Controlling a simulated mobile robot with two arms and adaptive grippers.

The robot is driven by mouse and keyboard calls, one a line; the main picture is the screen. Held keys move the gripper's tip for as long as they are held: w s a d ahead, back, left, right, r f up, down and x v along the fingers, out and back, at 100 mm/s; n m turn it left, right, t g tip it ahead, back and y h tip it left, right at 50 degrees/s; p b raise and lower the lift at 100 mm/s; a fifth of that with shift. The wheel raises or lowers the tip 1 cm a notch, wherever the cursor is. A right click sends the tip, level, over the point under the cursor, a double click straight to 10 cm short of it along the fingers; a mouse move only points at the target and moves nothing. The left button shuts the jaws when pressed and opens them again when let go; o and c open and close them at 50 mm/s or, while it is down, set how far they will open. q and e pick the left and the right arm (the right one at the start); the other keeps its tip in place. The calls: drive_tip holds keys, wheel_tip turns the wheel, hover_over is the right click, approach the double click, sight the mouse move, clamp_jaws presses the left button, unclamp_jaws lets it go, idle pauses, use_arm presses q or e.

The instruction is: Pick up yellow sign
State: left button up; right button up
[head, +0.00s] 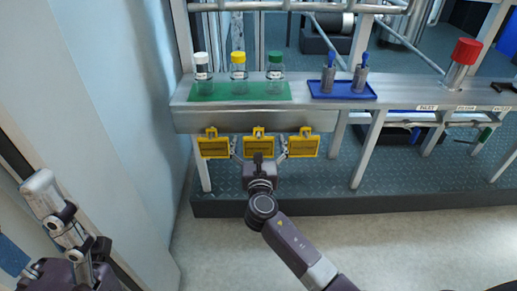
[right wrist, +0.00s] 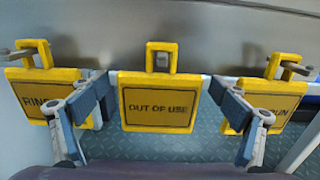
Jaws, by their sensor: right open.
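Three yellow signs hang in a row below the front of the metal shelf: a left sign (head: 214,146), a middle sign (head: 258,143) and a right sign (head: 303,146). In the right wrist view the middle sign (right wrist: 158,102) reads "OUT OF USE". The left sign (right wrist: 42,92) shows "RIN" and the right sign (right wrist: 270,100) shows "UN"; both are partly covered by my fingers. My right gripper (head: 259,157) is open and empty, its fingers spread to either side of the middle sign. My left gripper (head: 72,225) is at the lower left, far from the signs; its opening is unclear.
On the shelf (head: 300,104), a green mat (head: 212,97) holds three bottles with white, yellow and green caps. A blue tray (head: 345,96) holds two small blue-topped items. A red-capped cylinder (head: 463,55) stands right. A wall (head: 130,100) closes the left side.

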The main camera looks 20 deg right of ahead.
drive_tip(key=shift+c, duration=0.3)
drive_tip(key=c, duration=1.2)
drive_tip(key=shift+o, duration=0.2)
drive_tip(key=shift+r, duration=0.1)
